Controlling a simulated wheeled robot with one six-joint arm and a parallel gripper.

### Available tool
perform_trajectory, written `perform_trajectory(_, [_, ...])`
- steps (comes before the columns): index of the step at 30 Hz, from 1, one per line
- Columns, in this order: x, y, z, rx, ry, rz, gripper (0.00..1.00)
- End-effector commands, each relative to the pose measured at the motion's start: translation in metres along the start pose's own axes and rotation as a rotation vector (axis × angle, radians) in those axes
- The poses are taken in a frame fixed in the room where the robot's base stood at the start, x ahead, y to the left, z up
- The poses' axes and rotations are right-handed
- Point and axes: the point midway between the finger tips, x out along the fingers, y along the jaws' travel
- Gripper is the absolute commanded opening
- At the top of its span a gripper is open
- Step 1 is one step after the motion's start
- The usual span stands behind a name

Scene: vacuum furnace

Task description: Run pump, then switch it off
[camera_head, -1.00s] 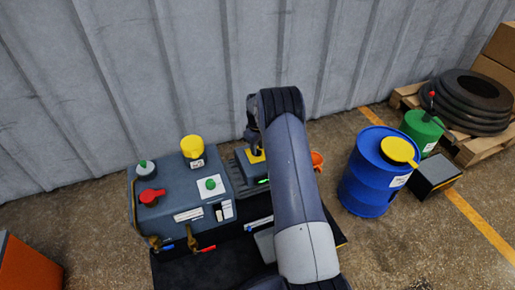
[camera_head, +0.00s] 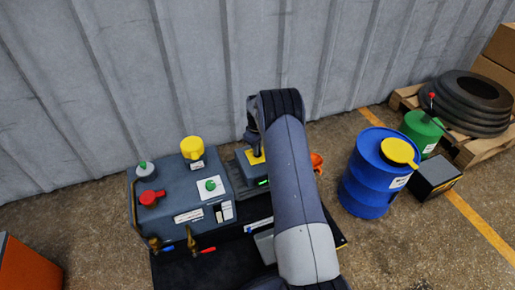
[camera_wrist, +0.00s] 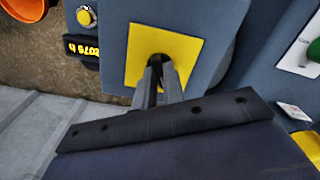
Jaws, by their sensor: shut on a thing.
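My gripper (camera_wrist: 158,78) is shut over a yellow plate (camera_wrist: 182,50) on top of a grey-blue box (camera_wrist: 214,20). It holds a small dark knob at the plate's middle, mostly hidden by the fingers. In the head view my gripper (camera_head: 254,148) points down at the yellow plate (camera_head: 258,157), and my arm covers the box's right side. The larger grey-blue machine (camera_head: 168,188) beside it carries a red handle (camera_head: 152,197), a green button (camera_head: 210,185) on a white plate and a yellow cap (camera_head: 192,147). A small display (camera_wrist: 83,48) with yellow characters shows in the wrist view.
A blue drum (camera_head: 366,185) with a yellow lid stands right of my arm. A green can (camera_head: 421,130), a dark box (camera_head: 436,177) and a pallet (camera_head: 478,150) with black hoses lie farther right. An orange cup (camera_head: 316,162) sits beside my arm. The corrugated wall (camera_head: 200,70) is behind.

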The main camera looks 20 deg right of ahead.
Motion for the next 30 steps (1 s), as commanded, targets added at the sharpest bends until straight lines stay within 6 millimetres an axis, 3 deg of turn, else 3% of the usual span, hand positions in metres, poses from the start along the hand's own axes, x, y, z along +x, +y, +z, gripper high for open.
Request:
perform_trajectory(11, [0.0, 0.0, 0.0, 0.156, 0.0, 0.0, 0.0])
perform_trajectory(30, [-0.0001, 0.0, 0.0, 0.738, 0.0, 0.0, 0.0])
